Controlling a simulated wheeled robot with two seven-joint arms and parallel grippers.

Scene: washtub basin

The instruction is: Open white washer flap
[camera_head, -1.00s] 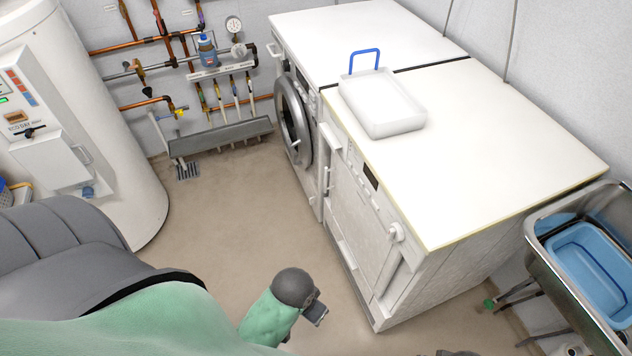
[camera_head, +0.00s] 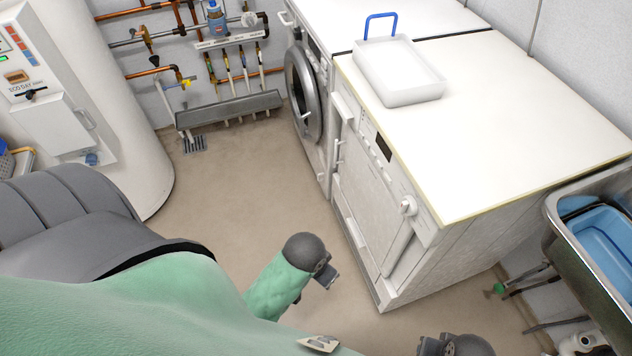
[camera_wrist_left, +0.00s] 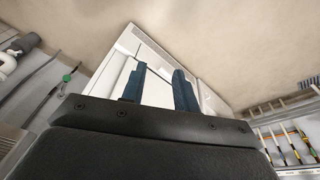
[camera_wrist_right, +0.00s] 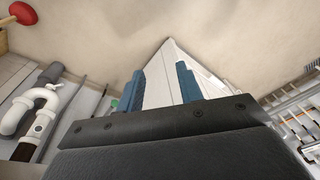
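The near white washer (camera_head: 375,200) stands right of centre in the head view. Its upright front flap (camera_head: 365,205) looks shut, with a dark display and a round knob (camera_head: 408,206) above it. My left gripper (camera_head: 330,277) is in front of the washer's lower front, apart from it. My right gripper (camera_head: 455,346) is at the bottom edge, partly cut off, near the washer's right corner. Both wrist views show separated blue fingers with nothing between them, at the left gripper (camera_wrist_left: 160,88) and the right gripper (camera_wrist_right: 160,85). The white machine shows beyond the fingers.
A second machine with a round grey door (camera_head: 303,95) adjoins on the left. A white tray (camera_head: 400,75) with a blue handle lies on top. A metal sink (camera_head: 565,235) with a blue tub is at right. A white boiler (camera_head: 140,150) stands at left. The floor between is clear.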

